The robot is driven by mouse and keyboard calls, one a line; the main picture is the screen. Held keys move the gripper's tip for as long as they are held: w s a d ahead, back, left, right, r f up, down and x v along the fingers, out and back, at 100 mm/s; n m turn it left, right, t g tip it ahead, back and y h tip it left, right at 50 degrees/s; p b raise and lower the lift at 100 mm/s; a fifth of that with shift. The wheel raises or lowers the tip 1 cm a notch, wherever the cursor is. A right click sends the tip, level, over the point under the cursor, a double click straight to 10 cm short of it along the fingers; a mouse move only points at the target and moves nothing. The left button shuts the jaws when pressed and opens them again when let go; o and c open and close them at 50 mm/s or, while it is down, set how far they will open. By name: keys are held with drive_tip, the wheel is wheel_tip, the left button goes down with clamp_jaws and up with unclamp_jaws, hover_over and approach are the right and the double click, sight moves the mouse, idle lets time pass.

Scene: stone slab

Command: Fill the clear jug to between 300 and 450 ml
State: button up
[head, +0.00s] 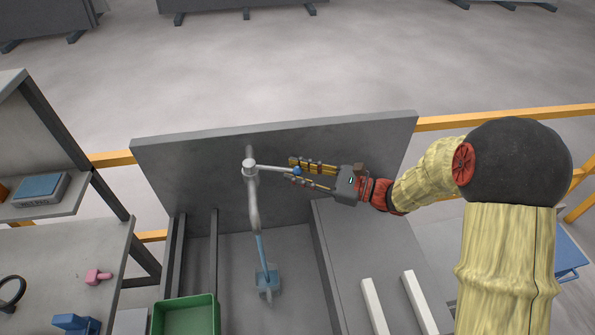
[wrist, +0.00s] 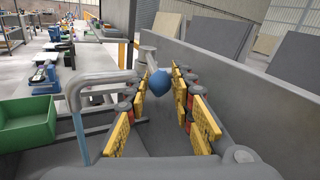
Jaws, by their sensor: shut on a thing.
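A grey tap (head: 251,185) stands at the back of the sink, with a lever reaching right to a blue knob (head: 297,171). My gripper (head: 293,170) is shut on the blue knob; in the wrist view the knob (wrist: 159,83) sits between the yellow-padded fingers. A blue stream of water (head: 261,247) falls from the spout into the clear jug (head: 267,281), which stands in the sink below. The stream also shows in the wrist view (wrist: 80,135). The jug looks bluish inside, but its level and markings are too small to read.
The sink (head: 235,255) has a tall grey back panel (head: 350,140). A green bin (head: 186,316) stands at front left. Two pale bars (head: 375,305) lie on the right counter. A left bench (head: 60,255) holds a pink item (head: 97,277) and a blue item (head: 75,323).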

clamp_jaws()
drive_tip(key=shift+w, duration=0.1)
drive_tip(key=shift+w+a+n+g+y+p, duration=0.2)
drive_tip(key=shift+w+n+g, duration=0.75)
drive_tip(key=shift+g, duration=0.45)
drive_tip(key=shift+w+a+n+g+y+p, duration=0.1)
drive_tip(key=shift+w+n+g+p, duration=0.1)
drive_tip(key=shift+w+n+g, duration=1)
drive_tip(key=shift+s+m, duration=0.2)
drive_tip(key=shift+m, duration=0.15)
drive_tip(key=o, duration=0.8)
unclamp_jaws()
drive_tip(key=shift+o, duration=0.4)
drive_tip(key=shift+d, duration=0.1)
drive_tip(key=w+d, duration=0.1)
drive_tip(key=d, duration=1.1)
